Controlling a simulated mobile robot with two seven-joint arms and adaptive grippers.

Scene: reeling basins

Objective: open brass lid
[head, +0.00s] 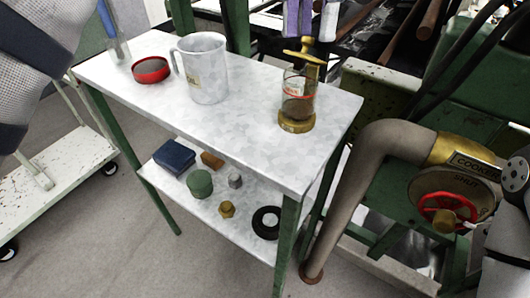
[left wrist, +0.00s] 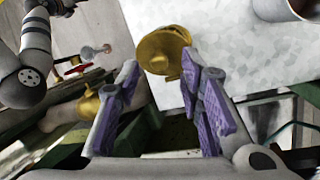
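A glass jar (head: 298,88) with a brass base, a red line and dark brown contents stands upright near the right end of the tabletop. Its brass lid (head: 303,54) with a knob is on top; I cannot tell whether it is fully seated. My left gripper (head: 313,22), with purple finger pads, is just behind and above the lid in the head view. In the left wrist view the lid (left wrist: 160,52) lies just beyond the tips of the left gripper (left wrist: 160,72). Its fingers are spread, with nothing between them.
A grey jug (head: 203,72) and a red-rimmed round tin (head: 151,70) stand left of the jar on the pale table (head: 235,135). Small items lie on the shelf below. A thick pipe (head: 355,180) and a red handwheel (head: 447,210) are at right.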

